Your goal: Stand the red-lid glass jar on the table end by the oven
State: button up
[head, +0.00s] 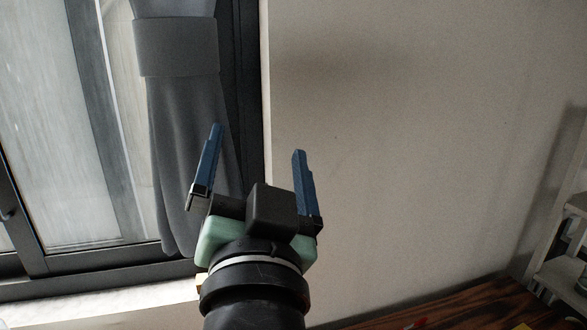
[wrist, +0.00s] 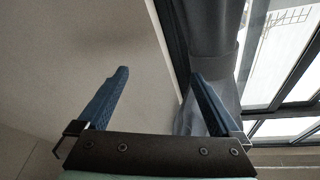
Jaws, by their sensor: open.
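My gripper (head: 258,140) is raised in front of the wall and curtain in the head view. Its two blue fingers are spread wide, with nothing between them. In the wrist view, my gripper (wrist: 160,75) also shows open and empty against the wall and curtain. A strip of dark wooden table top (head: 480,308) shows at the bottom right of the head view, below and to the right of my gripper. The red-lid glass jar cannot be made out for certain in either view. The oven is not in view.
A pale shelf unit (head: 562,262) stands at the right edge, with small items partly cut off. A grey curtain (head: 180,130) hangs by a dark-framed window (head: 60,120) at left. A white sill (head: 110,303) runs below. The space before the bare wall (head: 420,130) is free.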

jog(key=s+d+r+n+t, duration=0.1)
jog(key=s+r+n+t, duration=0.1)
jog(key=r, duration=0.5)
jog(key=s+d+r+n+t+h, duration=0.1)
jog(key=s+d+r+t, duration=0.1)
jog(key=s+r+t, duration=0.2)
jog(key=s+r, duration=0.3)
jog(key=shift+s+d+n, duration=0.25)
jog(key=shift+d+n, duration=0.05)
jog(key=shift+n, duration=0.1)
